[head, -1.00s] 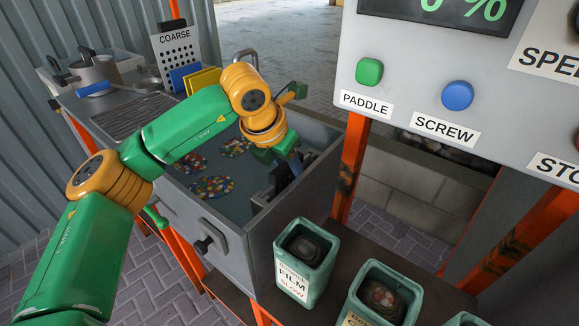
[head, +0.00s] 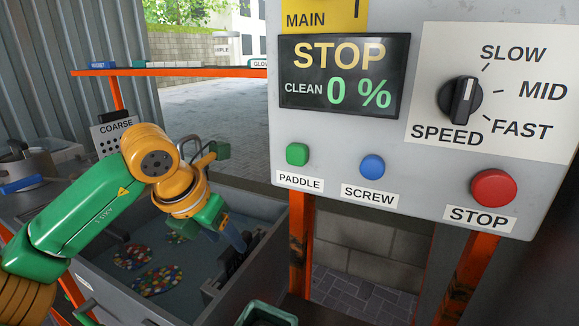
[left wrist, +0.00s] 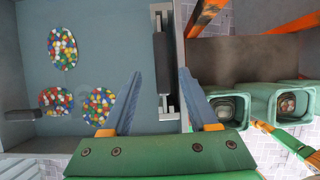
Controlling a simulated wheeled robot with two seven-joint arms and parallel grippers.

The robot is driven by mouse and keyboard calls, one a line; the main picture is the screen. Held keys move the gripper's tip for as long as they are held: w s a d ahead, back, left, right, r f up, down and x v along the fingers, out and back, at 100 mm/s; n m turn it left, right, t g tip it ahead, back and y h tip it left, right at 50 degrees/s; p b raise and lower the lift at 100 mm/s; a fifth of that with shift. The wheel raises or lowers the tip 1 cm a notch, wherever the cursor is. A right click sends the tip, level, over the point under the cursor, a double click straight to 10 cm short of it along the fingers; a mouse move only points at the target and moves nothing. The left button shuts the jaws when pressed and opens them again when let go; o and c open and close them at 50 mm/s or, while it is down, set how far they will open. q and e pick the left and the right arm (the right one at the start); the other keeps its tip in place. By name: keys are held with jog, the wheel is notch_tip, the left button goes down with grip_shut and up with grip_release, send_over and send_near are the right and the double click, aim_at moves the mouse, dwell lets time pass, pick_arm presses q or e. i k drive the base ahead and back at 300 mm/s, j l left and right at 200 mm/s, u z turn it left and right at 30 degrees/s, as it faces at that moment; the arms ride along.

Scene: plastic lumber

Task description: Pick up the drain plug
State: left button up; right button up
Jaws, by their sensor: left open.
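I cannot make out a drain plug for certain in either view. The grey tank (head: 120,302) holds murky water with patches of coloured pellets (head: 158,280). My left gripper (head: 238,240) is inside the tank's right part, fingers pointing down. In the left wrist view my left gripper (left wrist: 160,74) is open and empty, its two blue fingers apart. A dark block on a grey bracket (left wrist: 162,60) lies in line with the gap between them, along the tank wall. A dark bar (left wrist: 20,115) shows at the left. My right gripper is in neither view.
A control panel (head: 340,195) with green, blue and red buttons stands at the right; its display reads STOP and 0 %. Teal bins (left wrist: 228,105) stand beside the tank. An orange shelf (head: 180,71) runs behind. A COARSE-labelled board (head: 108,132) stands at the left.

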aim_at(121, 236)
jog(key=k+j, duration=0.25)
jog(key=k, duration=0.2)
jog(key=k+j, duration=0.25)
jog(key=k, duration=0.2)
